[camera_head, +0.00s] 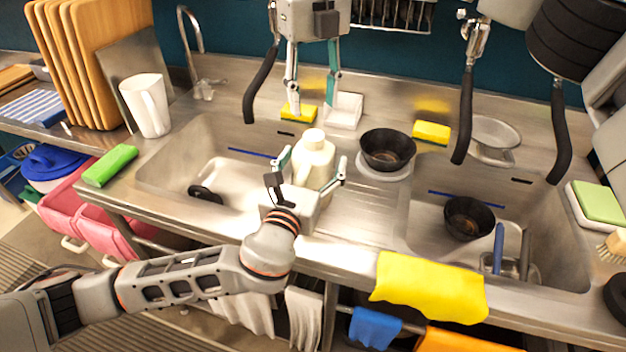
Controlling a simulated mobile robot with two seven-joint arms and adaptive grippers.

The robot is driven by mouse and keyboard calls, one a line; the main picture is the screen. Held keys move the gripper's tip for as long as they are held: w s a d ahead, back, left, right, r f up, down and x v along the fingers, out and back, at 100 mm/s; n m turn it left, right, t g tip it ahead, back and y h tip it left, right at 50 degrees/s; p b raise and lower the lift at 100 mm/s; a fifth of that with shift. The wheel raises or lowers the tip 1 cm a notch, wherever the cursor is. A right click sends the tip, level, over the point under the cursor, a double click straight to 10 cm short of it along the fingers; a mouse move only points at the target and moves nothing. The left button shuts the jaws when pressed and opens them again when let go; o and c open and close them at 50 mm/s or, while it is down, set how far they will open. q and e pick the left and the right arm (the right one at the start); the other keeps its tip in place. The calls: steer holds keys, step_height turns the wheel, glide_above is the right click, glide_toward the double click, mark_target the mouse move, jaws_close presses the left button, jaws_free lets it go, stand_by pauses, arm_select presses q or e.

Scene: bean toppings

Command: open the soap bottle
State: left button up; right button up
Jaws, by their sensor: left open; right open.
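The soap bottle (315,160) is cream-white with a rounded cap (314,139) and stands upright at the sink unit, between the left basin and the drainboard. My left gripper (312,172) is open, with one finger on each side of the bottle's body; I cannot tell whether they touch it. The bottle's lower part is hidden by this gripper. My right gripper (312,112) is open and points down behind the bottle, near the back ledge. Its fingertips are close to a yellow sponge and a white dish, with nothing held between them.
A yellow sponge (299,113) and a white dish (344,111) lie on the back ledge. A black bowl (387,149) sits right of the bottle. The left basin (165,172) holds a black ring; the right basin holds another bowl. A white pitcher (146,105) stands left.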

mark_target(314, 135)
arm_select(q)
jaws_close()
arm_select(e)
steer(key=m, duration=2.6)
steer(key=shift+m, duration=0.4)
steer(key=shift+f, duration=4)
